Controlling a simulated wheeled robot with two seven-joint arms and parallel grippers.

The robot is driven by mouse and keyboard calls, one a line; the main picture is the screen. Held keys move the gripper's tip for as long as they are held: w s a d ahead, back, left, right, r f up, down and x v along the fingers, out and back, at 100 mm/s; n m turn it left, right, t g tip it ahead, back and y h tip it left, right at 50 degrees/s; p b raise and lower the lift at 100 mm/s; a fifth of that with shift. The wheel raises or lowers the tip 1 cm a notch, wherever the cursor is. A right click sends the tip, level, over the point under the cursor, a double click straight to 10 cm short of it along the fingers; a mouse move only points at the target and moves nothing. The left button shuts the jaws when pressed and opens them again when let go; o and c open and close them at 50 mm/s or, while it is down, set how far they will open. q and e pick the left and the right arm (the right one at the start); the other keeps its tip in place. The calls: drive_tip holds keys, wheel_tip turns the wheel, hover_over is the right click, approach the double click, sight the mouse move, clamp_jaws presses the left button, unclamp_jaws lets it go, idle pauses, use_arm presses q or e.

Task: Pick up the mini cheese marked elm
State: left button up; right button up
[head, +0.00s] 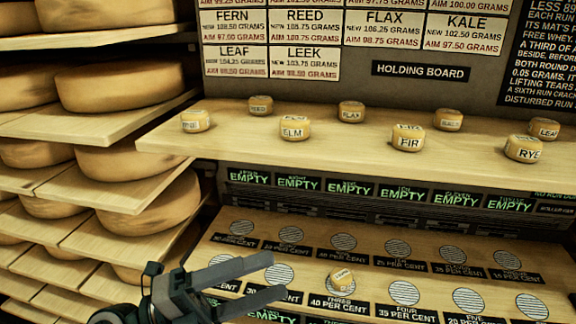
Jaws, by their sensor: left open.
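The mini cheese marked elm (294,128) is a small yellow wheel with a white label. It sits near the front of the wooden upper shelf (370,160), left of the cheese marked fir (408,138). My left gripper (278,276) comes in from the bottom left, with its two fingers apart and nothing between them. It is below the upper shelf, over the lower board, well apart from the elm cheese. My right gripper does not show.
Other mini cheeses, such as flax (351,111) and rye (524,148), stand around elm. One mini cheese (342,279) sits on the lower board (330,257) among striped round spots. Large cheese wheels (118,88) fill shelves at left. A label board (350,50) rises behind.

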use_arm(q)
drive_tip(key=w+a+r+n+t+y, duration=0.1)
drive_tip(key=w+a+n+t+y, duration=0.3)
drive_tip(key=n+t, duration=0.45)
drive_tip(key=w+a+r+n+t+y, duration=0.15)
drive_tip(key=a+n+t+y, duration=0.25)
drive_tip(key=a+n+t, duration=0.4)
drive_tip(key=a+f+n+g+y, duration=0.2)
drive_tip(key=a+f+n+y, duration=0.2)
drive_tip(key=f+n+y, duration=0.4)
drive_tip(key=a+f+n+g+y, duration=0.3)
drive_tip(key=a+f+n+y, duration=0.2)
drive_tip(key=f, duration=0.5)
drive_tip(key=s+d+f+n+g+h, duration=0.1)
drive_tip(key=s+d+f+g, duration=0.1)
drive_tip(key=s+f+g, duration=0.9)
drive_tip(key=s+d+f+n+g, duration=0.15)
drive_tip(key=s+f, duration=0.65)
drive_tip(key=f, duration=1)
drive_tip(key=s+d+f, duration=0.1)
drive_tip(key=f, duration=1.3)
drive_tip(key=s+d+f+h, duration=0.1)
drive_tip(key=s+d+f, duration=0.1)
drive_tip(key=f, duration=1.2)
drive_tip(key=shift+s+d+f+t+p, duration=0.2)
drive_tip(key=shift+t+p, duration=0.1)
drive_tip(key=shift+t, duration=0.1)
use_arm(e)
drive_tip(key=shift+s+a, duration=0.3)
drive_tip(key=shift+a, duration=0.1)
